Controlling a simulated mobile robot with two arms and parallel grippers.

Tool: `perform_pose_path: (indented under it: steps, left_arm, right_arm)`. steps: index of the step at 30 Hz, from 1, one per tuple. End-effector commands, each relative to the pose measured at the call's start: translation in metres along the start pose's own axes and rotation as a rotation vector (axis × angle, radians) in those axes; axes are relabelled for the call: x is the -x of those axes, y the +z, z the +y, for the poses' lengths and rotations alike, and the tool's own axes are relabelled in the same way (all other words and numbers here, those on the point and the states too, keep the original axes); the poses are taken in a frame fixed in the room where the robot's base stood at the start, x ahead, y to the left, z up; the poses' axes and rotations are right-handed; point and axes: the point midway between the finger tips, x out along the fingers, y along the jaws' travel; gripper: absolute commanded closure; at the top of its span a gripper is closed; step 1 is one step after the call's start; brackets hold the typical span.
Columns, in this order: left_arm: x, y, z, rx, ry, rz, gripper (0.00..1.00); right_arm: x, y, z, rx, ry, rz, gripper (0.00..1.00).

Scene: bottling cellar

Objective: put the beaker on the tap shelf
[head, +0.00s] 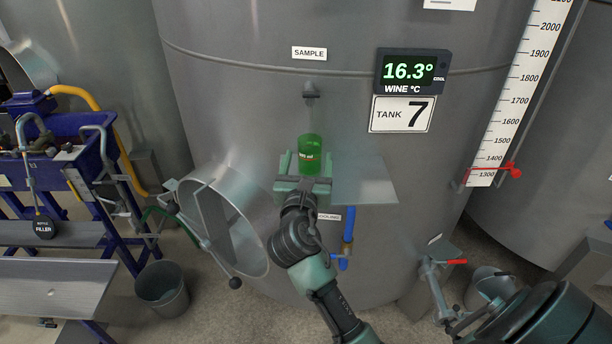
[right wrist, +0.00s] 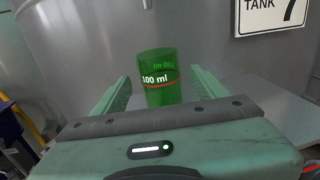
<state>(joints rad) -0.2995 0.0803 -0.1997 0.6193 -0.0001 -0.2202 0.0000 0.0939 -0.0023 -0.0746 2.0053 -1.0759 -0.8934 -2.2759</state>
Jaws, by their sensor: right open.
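The green see-through beaker (head: 310,156), marked 100 ml, stands upright below the sample tap (head: 310,90) on tank 7. My right gripper (head: 306,168) is open, with one finger on each side of the beaker. In the right wrist view the beaker (right wrist: 160,78) stands between the spread fingers, with a gap visible on both sides. The grey tap shelf (head: 366,182) juts from the tank and shows to the right of the gripper. The gripper hides the beaker's base and the shelf's left part, so I cannot see their contact. My left gripper is not in view.
An open round hatch door (head: 222,220) stands out left of my right arm. A blue-handled valve (head: 347,238) hangs under the shelf. A red-handled valve (head: 440,270) is at lower right. A bucket (head: 162,289) and the blue filler (head: 75,150) are at left.

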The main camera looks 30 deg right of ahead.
Motion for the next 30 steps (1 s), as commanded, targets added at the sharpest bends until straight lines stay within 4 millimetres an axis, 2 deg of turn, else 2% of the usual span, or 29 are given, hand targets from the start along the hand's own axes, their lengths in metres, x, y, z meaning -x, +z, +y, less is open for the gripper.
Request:
perform_pose_path:
  steps: [3, 9, 30]
  left_arm:
    - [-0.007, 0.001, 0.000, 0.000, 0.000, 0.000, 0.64]
    - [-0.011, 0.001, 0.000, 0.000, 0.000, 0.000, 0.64]
    - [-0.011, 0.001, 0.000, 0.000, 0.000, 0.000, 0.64]
  right_arm:
    - [0.024, -0.003, 0.000, -0.004, 0.001, 0.002, 0.28]
    - [0.046, -0.001, 0.000, -0.001, 0.001, 0.001, 0.28]
    - [0.050, 0.000, 0.000, -0.001, 0.000, 0.000, 0.28]
